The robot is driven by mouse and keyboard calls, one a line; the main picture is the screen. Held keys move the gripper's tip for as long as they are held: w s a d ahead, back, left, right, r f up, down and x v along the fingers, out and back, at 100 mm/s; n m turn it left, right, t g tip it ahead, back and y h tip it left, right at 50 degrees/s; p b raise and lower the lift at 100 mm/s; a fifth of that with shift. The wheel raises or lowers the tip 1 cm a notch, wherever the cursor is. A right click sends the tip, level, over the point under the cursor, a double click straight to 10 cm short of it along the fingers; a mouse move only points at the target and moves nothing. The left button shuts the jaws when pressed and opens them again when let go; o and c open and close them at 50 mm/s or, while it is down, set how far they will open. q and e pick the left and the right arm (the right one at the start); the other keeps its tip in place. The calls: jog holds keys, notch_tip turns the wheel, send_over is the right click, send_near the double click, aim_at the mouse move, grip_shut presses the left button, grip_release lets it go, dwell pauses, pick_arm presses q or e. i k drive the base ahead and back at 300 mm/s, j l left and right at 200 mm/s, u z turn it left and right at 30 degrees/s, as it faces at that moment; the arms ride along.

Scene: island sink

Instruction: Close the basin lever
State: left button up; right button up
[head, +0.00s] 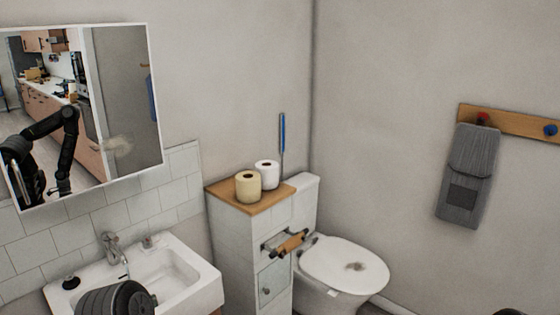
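The white basin (207,287) is at the lower left, against the tiled wall. Its grey metal tap (110,243) stands on the back rim, with the lever on top. A faint thin streak shows below the spout; I cannot tell for sure whether it is water. A dark ribbed link of my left arm covers the front left part of the basin, below the tap and apart from it in the picture. Neither of my grippers shows directly. The mirror (125,65) reflects my dark arm, but its gripper state is unclear there.
A small dark object (71,283) and a small pale item (148,242) sit on the basin rim. Right of the basin stand a white cabinet (232,235) with two paper rolls and a toilet (345,265). A grey towel (468,175) hangs at the right.

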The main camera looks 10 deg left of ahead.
aim_at(112, 236)
jog(key=u, duration=1.3)
